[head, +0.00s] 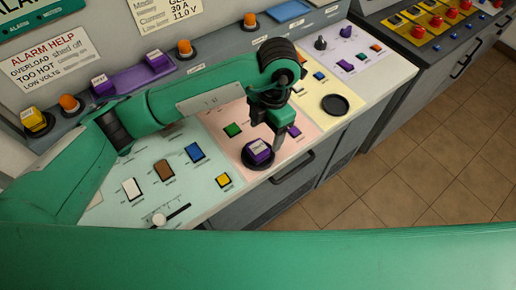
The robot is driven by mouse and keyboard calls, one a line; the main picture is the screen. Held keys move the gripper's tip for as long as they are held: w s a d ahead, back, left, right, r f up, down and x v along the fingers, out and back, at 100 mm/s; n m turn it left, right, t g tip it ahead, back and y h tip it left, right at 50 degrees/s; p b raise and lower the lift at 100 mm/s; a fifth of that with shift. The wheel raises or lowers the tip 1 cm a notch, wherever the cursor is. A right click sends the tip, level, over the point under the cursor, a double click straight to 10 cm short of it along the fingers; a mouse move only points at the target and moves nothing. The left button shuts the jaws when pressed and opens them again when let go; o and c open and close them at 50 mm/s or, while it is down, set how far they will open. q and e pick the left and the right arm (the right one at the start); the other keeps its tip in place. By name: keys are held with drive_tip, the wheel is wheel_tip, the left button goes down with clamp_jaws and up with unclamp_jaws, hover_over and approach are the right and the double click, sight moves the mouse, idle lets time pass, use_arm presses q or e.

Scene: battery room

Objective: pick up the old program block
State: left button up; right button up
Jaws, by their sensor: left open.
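A purple block (260,150) with a small white label sits in a dark round holder (257,163) on the pink panel; the label is too small to read for certain. My left gripper (265,133) is open and points down right over this block. Its fingers are close to the block, and I cannot tell whether they touch it. Two similar purple blocks stand on the back ledge, one at the left (102,85) and one further right (158,61), by a purple tray (130,78). My right gripper is not in view.
The desk has buttons, including a green one (232,130) and a blue one (194,152), and a slider (160,219). An empty black round dish (335,104) lies on the yellow panel. Orange knobs line the back ledge. Tiled floor (430,150) is clear at the right.

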sight(259, 147)
use_arm(q)
drive_tip(key=shift+a+f, duration=0.15)
drive_tip(key=shift+f, duration=0.5)
drive_tip(key=f, duration=0.1)
drive_tip(key=a+f+p, duration=0.1)
drive_tip(key=f, duration=0.1)
drive_tip(key=f+p, duration=0.1)
drive_tip(key=shift+s+a+f, duration=0.15)
drive_tip(key=shift+s+a, duration=0.1)
drive_tip(key=shift+s, duration=0.05)
drive_tip(key=shift+f, duration=0.35)
drive_tip(key=c, duration=1.1)
drive_tip(key=shift+r, duration=0.1)
